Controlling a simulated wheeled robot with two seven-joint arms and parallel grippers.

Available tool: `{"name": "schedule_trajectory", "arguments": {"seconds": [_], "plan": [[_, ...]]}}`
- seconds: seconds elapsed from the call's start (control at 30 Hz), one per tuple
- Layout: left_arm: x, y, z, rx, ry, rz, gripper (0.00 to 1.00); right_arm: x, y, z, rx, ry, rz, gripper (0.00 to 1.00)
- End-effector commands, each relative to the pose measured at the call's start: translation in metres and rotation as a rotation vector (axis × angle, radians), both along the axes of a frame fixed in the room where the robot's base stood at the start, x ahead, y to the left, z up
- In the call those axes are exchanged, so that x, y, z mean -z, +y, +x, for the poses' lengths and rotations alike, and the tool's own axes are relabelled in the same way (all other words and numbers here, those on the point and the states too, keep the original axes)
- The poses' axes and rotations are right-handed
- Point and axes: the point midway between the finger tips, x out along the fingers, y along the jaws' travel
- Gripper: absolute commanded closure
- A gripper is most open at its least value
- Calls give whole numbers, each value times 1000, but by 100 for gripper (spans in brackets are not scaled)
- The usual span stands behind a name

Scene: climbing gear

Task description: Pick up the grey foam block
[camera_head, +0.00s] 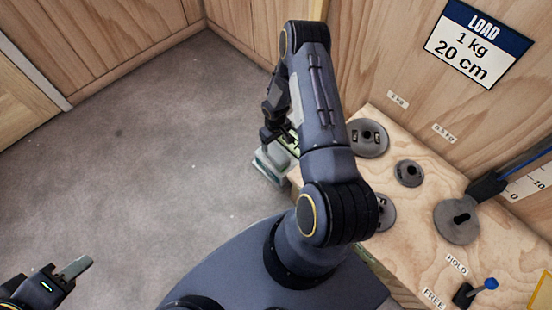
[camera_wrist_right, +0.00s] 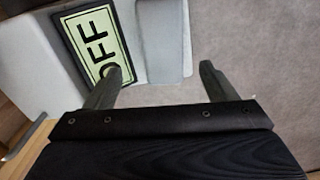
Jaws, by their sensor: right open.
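My right gripper (camera_head: 275,133) is beyond the wooden bench's left edge in the head view, partly hidden by my arm. In the right wrist view its two fingers (camera_wrist_right: 160,82) are apart, with nothing held between them. A pale grey, block-like piece (camera_wrist_right: 163,35) lies ahead of the gap, beside a pale green plate (camera_wrist_right: 92,43) reading OFF. I cannot tell whether this piece is the grey foam block. The left finger overlaps the plate's lower end in the picture. A pale stacked shape (camera_head: 268,167) shows below the gripper in the head view. My left gripper (camera_head: 78,267) is at the lower left, over bare floor.
The wooden bench (camera_head: 415,215) on the right bears several grey weight discs, including one at the back (camera_head: 368,137). A blue-knobbed lever (camera_head: 480,288) stands at its front. A LOAD sign (camera_head: 478,43) hangs on the wooden wall. The grey floor (camera_head: 150,165) at left is clear.

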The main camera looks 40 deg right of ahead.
Motion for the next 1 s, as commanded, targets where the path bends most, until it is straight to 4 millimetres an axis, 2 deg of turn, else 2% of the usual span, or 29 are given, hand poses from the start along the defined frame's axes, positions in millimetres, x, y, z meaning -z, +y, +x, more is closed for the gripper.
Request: {"name": "schedule_trajectory", "arguments": {"seconds": [0.03,0.33,0.6,0.87,1.0], "plan": [[4,0,0,0,0,0,64,9,0,-1,-2,2,0,22],[15,0,0,0,0,0,64,38,2,-4,-3,3,1,22],[34,0,0,0,0,0,64,76,4,-8,-1,3,1,22],[33,0,0,0,0,0,64,77,4,-8,-1,2,1,22],[33,0,0,0,0,0,64,77,4,-8,-2,2,1,40]]}}
